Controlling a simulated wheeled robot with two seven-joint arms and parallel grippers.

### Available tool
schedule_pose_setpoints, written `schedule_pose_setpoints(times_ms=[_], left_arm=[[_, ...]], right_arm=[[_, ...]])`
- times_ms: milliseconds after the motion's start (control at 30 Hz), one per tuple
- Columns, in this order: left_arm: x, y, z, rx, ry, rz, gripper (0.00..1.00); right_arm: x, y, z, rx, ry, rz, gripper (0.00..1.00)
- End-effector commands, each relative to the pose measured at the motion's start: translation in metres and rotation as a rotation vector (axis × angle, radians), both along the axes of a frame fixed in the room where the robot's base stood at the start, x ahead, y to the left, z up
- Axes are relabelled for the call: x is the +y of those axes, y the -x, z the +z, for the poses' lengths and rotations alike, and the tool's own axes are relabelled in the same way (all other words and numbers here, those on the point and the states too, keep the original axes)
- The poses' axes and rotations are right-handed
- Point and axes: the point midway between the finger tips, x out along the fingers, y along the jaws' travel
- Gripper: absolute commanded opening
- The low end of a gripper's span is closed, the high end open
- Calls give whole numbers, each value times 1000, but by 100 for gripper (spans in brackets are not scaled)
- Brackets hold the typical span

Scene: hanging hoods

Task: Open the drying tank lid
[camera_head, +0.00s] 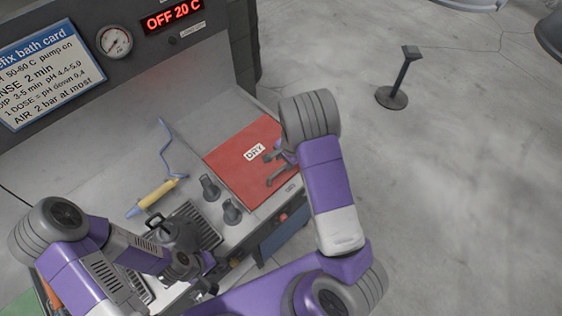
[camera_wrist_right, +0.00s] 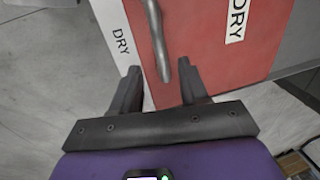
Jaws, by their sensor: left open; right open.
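The drying tank lid (camera_head: 235,170) is a flat red panel with a white DRY label, lying closed on the right end of the grey bench. It fills much of the right wrist view (camera_wrist_right: 210,50). A grey bar handle (camera_wrist_right: 157,40) runs along the lid there. My right gripper (camera_wrist_right: 160,84) is open, with the handle's near end between its fingertips and no visible grip on it. In the head view my right gripper (camera_head: 271,169) is over the lid's right part. My left gripper (camera_head: 209,276) is open near the bench's front edge, away from the lid.
Two dark knobs (camera_head: 209,187) stand left of the lid. A yellow-handled tool (camera_head: 157,193) lies on the bench, with a dark kettle-like pot (camera_head: 178,234) on a grate near my left arm. A post on a round base (camera_head: 391,97) stands on open floor.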

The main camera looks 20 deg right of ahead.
Motion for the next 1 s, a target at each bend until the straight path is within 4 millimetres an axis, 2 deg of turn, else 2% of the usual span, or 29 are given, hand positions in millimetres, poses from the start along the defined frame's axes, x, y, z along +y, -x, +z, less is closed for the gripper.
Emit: schedule_pose_setpoints(times_ms=[100,300,667,933,1000], left_arm=[[0,0,-2,-1,0,0,43],[0,-1,-3,-2,0,1,43],[0,-1,-3,-2,0,1,43],[0,-1,-3,-2,0,1,43],[0,-1,-3,-2,0,1,43]], right_arm=[[1,-3,-22,3,1,-1,44],[3,-8,-44,0,0,1,44],[3,-10,-49,-1,1,1,44],[3,-10,-48,-1,1,1,3],[3,-10,-48,-1,1,1,0]])
